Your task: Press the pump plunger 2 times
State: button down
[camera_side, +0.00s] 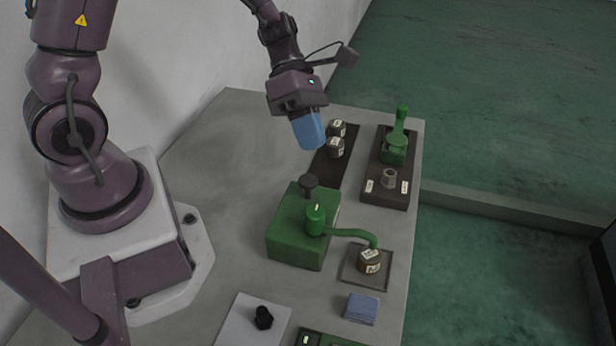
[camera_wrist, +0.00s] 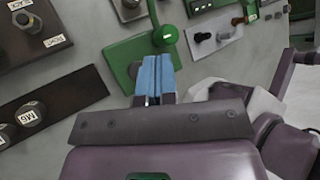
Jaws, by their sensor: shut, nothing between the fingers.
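The pump is a green box (camera_side: 290,238) with a dark round plunger knob (camera_side: 308,182) on top, standing up on its stem. My gripper (camera_side: 312,146), with blue fingers, is shut and empty. It hangs above and behind the plunger, apart from it.
A dark strip with labelled pots (camera_side: 336,148) lies behind the pump. A dark board with a green hand press (camera_side: 396,148) stands at the back right. A blue folded cloth (camera_side: 361,309) and a plate with a black knob (camera_side: 263,318) are at the front. The table's left rear (camera_side: 225,140) is clear.

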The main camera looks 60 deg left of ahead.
aim_at(310, 178)
notch_tip(310, 178, up, 4)
jog(key=shift+f, duration=0.1)
dwell(0.4)
jog(key=shift+f, duration=0.1)
jog(key=shift+f, duration=4.35)
jog(key=shift+f, duration=0.15)
jog(key=shift+f, duration=0.25)
